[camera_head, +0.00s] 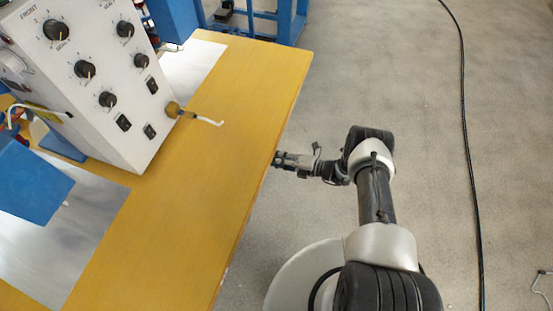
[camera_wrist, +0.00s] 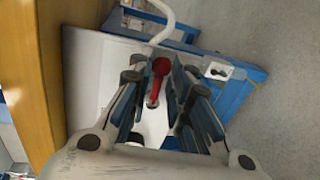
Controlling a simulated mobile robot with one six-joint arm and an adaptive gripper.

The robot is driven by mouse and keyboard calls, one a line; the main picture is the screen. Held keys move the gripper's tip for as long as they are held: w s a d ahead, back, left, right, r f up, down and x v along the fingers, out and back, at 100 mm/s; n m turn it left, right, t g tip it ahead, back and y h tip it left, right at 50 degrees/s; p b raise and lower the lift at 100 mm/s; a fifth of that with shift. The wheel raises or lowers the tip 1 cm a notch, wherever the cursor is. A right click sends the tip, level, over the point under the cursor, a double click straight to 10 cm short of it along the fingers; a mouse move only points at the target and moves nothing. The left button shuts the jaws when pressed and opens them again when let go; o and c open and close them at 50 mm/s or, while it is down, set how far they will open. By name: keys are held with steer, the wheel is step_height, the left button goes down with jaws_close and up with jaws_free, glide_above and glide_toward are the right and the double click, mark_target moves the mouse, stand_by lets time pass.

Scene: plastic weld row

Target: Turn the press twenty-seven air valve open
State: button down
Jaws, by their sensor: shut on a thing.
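A red valve lever (camera_wrist: 159,70) shows in the wrist view, on a white surface below the tabletop edge. My gripper (camera_wrist: 159,88) has its two fingers on either side of the lever, and its jaws are shut on it. The lever's lower end and pivot are partly hidden between the fingers. In the head view my gripper (camera_head: 283,160) is at the right edge of the yellow table, and the valve is hidden there.
The yellow tabletop (camera_head: 215,150) overhangs beside my gripper and carries a white control box (camera_head: 100,95) with black knobs. A blue frame (camera_wrist: 243,93) and a white hose (camera_wrist: 165,18) are close to the lever. A black cable (camera_head: 463,110) crosses the open grey floor.

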steer(key=c, duration=1.7)
jaws_free()
steer(key=shift+o, duration=0.2)
steer(key=v, duration=1.2)
